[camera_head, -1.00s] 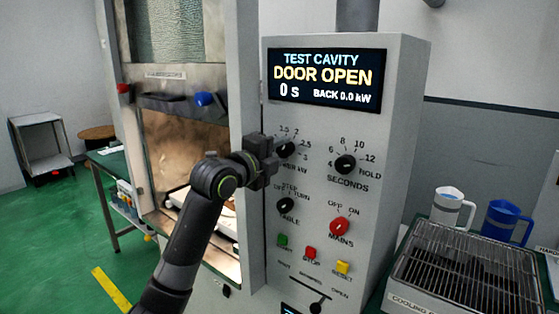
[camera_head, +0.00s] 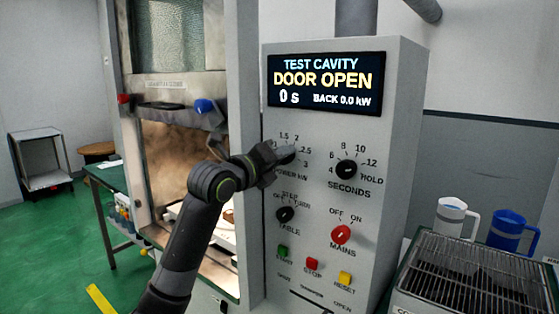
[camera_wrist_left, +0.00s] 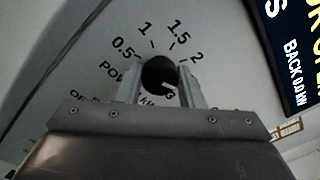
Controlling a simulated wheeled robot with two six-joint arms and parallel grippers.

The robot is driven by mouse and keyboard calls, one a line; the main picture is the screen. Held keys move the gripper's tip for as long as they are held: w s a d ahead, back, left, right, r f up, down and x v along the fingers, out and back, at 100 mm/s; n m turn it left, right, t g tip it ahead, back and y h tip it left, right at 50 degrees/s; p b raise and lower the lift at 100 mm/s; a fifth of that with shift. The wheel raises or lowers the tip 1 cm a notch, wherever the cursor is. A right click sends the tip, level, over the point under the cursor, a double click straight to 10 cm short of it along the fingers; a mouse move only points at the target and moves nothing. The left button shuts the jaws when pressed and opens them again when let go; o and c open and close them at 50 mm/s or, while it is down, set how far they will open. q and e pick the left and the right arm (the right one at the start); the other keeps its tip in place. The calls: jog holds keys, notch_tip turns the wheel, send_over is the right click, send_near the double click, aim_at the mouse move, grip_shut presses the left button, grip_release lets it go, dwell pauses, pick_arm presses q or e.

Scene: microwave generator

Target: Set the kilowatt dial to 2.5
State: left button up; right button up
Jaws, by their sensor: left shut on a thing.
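The kilowatt dial (camera_head: 285,156) is a round black knob at the upper left of the control panel, with marks up to 3 around it. My left gripper (camera_head: 284,153) reaches it from the left and covers much of it. In the left wrist view, the fingers (camera_wrist_left: 160,84) stand on both sides of the dial (camera_wrist_left: 157,73) and are shut on it. A pale pointer line on the knob slants toward the lower right. The 2.5 label is hidden behind a finger there, so the exact setting cannot be told. My right gripper is not in view.
The seconds dial (camera_head: 346,169) sits just right. Below are the table dial (camera_head: 285,214), the red mains knob (camera_head: 341,234) and coloured buttons. The display (camera_head: 327,79) reads DOOR OPEN, 0 s. The open cavity's edge stands left of the panel.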

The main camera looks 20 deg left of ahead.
pick_arm(q)
jog(key=shift+f, duration=0.15)
jog(key=o, duration=1)
jog(key=b+v, duration=0.3)
jog(key=v, duration=1.4)
jog(key=shift+s, duration=0.2)
jog(key=shift+a, duration=0.1)
jog(key=shift+w, duration=0.1)
